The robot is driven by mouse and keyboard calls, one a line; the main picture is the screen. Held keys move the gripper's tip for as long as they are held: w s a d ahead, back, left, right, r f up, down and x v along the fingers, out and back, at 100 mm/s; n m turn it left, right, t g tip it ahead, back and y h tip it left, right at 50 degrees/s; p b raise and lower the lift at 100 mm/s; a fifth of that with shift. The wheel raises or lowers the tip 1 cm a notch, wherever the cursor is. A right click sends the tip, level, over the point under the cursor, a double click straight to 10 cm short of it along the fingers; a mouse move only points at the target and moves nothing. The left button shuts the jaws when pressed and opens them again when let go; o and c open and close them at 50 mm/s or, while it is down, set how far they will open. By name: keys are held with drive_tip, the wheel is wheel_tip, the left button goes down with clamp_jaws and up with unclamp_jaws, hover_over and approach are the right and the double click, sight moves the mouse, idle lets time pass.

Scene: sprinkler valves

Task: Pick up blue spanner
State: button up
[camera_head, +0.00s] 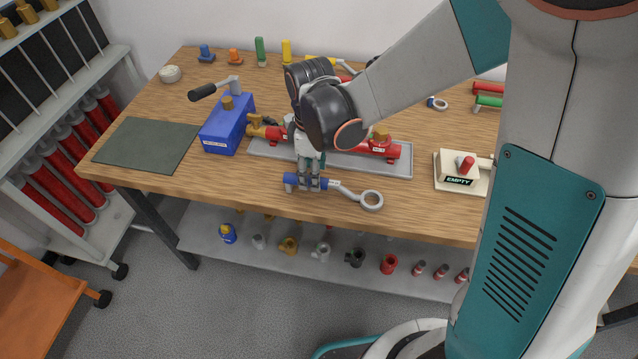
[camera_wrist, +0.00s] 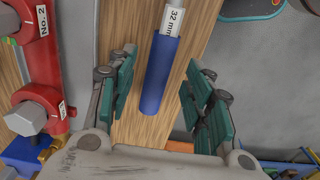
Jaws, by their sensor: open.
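The blue spanner (camera_head: 345,191) lies on the workbench near its front edge, with a blue grip at left and a silver ring end at right. My gripper (camera_head: 309,182) is above the blue grip, pointing down, and partly hides it. In the wrist view the blue grip (camera_wrist: 161,78) lies between the two teal finger pads of my open gripper (camera_wrist: 162,98), with a gap on each side. A label on the shank reads "32 mm". The ring end is out of the wrist view.
A red valve pipe (camera_head: 378,148) on a grey tray (camera_head: 400,165) stands just behind the spanner. A blue pump box (camera_head: 226,125) stands to the left, beside a dark green mat (camera_head: 145,145). A cream box marked EMPTY (camera_head: 459,170) is at right. The bench's front edge is close.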

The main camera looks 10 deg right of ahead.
wheel_tip(320, 180, down, 4)
drive_tip(key=shift+r+b, duration=0.1)
drive_tip(key=shift+b, duration=0.6)
drive_tip(key=shift+c, duration=0.6)
clamp_jaws()
drive_tip(key=shift+r, duration=0.15)
wheel_tip(320, 180, up, 20)
drive_tip(key=p, duration=1.4)
